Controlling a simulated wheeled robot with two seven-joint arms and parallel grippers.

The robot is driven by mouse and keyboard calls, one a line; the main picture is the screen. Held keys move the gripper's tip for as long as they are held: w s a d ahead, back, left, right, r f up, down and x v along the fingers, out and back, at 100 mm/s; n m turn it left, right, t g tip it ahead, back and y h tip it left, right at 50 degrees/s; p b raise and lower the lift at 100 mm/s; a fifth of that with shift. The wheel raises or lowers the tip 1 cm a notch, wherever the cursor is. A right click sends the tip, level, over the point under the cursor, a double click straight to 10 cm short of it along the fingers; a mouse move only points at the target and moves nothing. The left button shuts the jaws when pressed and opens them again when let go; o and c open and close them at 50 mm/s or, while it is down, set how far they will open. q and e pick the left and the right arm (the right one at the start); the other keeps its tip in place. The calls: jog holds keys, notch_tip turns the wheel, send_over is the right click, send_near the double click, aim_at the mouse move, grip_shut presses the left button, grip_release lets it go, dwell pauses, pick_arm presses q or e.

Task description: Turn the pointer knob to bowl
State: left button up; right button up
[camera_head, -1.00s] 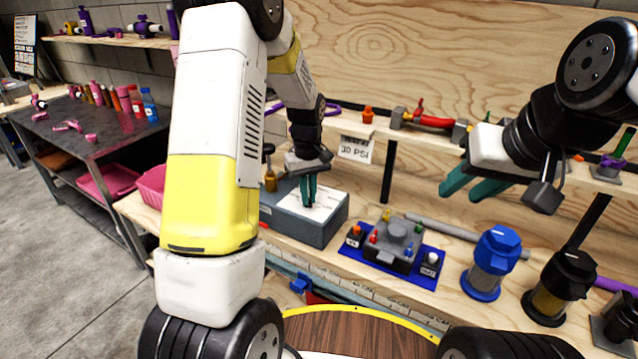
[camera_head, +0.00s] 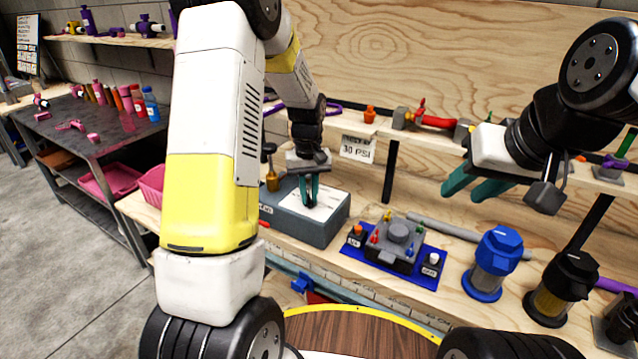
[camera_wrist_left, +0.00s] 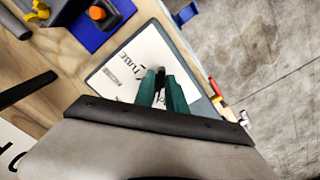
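The grey box (camera_head: 325,234) with a white label plate (camera_head: 326,203) stands on the workbench. In the left wrist view the plate (camera_wrist_left: 120,75) carries dark lettering, partly hidden and too small to read surely. A small dark pointer knob (camera_wrist_left: 160,71) stands on the plate between the teal fingertips. My left gripper (camera_head: 309,203) points down over the plate, its fingers close together on both sides of the knob; it seems shut on it. The fingers hide much of the knob, so its pointing direction is unclear. My right gripper (camera_head: 468,190) is open and empty, above the bench at the right.
A grey device with coloured pegs (camera_head: 396,238) sits on a blue mat (camera_head: 362,264) right of the box. A blue-capped filter (camera_head: 494,262) and a black-capped filter (camera_head: 563,287) stand further right. A brass-coloured piece (camera_head: 271,181) is close left of the gripper.

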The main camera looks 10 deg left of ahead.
aim_at(309, 199)
pick_arm(q)
jog(key=shift+o, duration=0.9)
jog(key=shift+r, duration=3.85)
jog(key=shift+r, duration=0.1)
